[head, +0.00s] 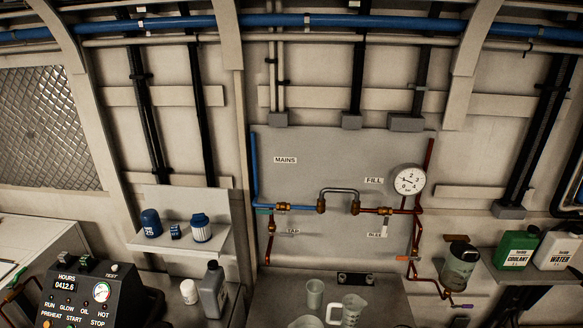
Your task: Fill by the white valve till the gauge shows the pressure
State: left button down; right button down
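The round white gauge (409,181) sits at the upper right of the grey panel (310,245). Its dial is marked in bar; the needle is too small to read surely. The FILL label (374,181) is left of the gauge. Below the label, a brass fill valve (385,210) sits on the copper pipe, right of a grey bridging hose (340,191). Its handle colour is too small to tell, so I cannot make out a white handle. Neither of my grippers is in view.
A MAINS valve (283,207) is on the left pipe. An orange handle (402,257) and a purple handle (467,306) are lower right. Measuring jugs (348,310) stand below the panel. A control box (92,295) is at lower left, a green coolant can (516,250) at right.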

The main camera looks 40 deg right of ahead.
aim_at(384, 228)
jog(key=z, duration=2.3)
jog(key=k+l+u, duration=0.15)
jog(key=k+l, duration=0.05)
jog(key=k, duration=0.1)
